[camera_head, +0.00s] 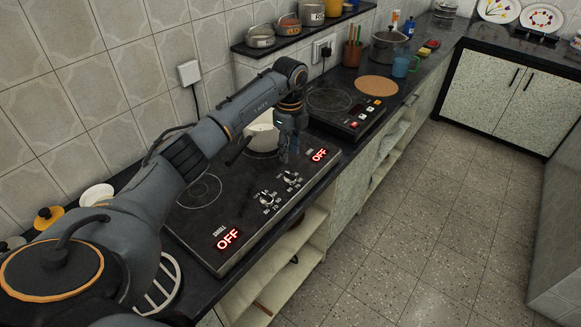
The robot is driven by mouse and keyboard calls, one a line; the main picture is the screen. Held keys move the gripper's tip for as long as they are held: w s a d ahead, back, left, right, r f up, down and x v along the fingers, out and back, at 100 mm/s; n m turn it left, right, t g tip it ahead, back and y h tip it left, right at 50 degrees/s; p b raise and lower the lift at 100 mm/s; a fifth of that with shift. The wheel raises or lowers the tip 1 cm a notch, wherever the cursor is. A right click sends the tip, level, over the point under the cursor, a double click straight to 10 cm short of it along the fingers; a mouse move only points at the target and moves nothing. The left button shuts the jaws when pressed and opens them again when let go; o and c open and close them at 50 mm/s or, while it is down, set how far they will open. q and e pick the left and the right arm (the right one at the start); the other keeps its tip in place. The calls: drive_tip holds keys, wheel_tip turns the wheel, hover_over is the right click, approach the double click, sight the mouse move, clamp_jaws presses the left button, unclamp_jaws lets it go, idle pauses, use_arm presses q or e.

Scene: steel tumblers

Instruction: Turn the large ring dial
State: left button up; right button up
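The black cooktop (225,215) lies on the counter with two dials on its front right part. The nearer dial (267,198) and the farther dial (291,178) stand side by side. Two red displays read OFF: one (228,239) at the near corner beside the word SMALL, the other (319,155) at the far corner, its label too small to read. My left gripper (290,158) points down over the far part of the cooktop, just above and behind the farther dial, seemingly apart from it. Its finger opening is unclear. My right gripper is out of view.
A pale pot (262,136) stands on the rear ring, partly hidden by my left arm. The ring (199,191) at left is bare. A second cooktop (338,104) lies beyond. A wall shelf (300,35) holds several containers. Open floor lies right.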

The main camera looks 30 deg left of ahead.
sight(290, 174)
use_arm(q)
wheel_tip(290, 174, down, 8)
drive_tip(key=shift+r+p, duration=0.1)
drive_tip(key=shift+p, duration=0.45)
drive_tip(key=shift+d, duration=0.1)
drive_tip(key=shift+c, duration=0.4)
clamp_jaws()
